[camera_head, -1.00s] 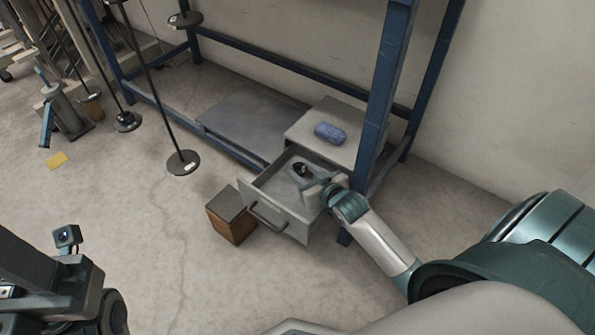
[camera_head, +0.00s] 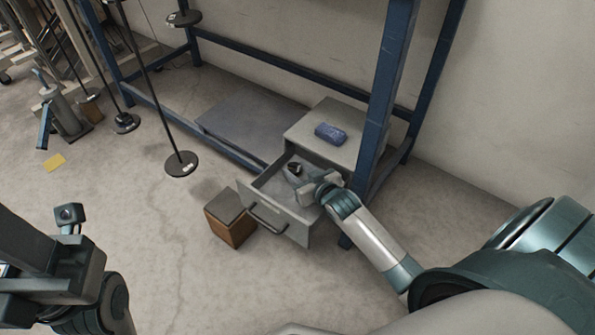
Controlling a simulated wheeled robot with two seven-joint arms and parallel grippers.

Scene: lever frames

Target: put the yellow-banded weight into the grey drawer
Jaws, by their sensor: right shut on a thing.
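The grey drawer (camera_head: 277,220) is pulled out of a low grey cabinet (camera_head: 298,130), its open top facing up and its handle toward the lower left. My right gripper (camera_head: 299,178) reaches in over the drawer's right side and is shut on a small dark weight (camera_head: 295,168). The weight is inside the drawer's outline, near the back. I cannot make out a yellow band at this size, nor whether the weight touches the drawer floor. My left arm shows at the lower left, but its gripper fingers are not visible.
A blue bundle (camera_head: 330,133) lies on top of the cabinet. A blue post (camera_head: 379,110) stands just right of it. A brown box (camera_head: 231,217) stands left of the drawer front. A hanging rod with a dark disc (camera_head: 181,163) is farther left. The floor in front is clear.

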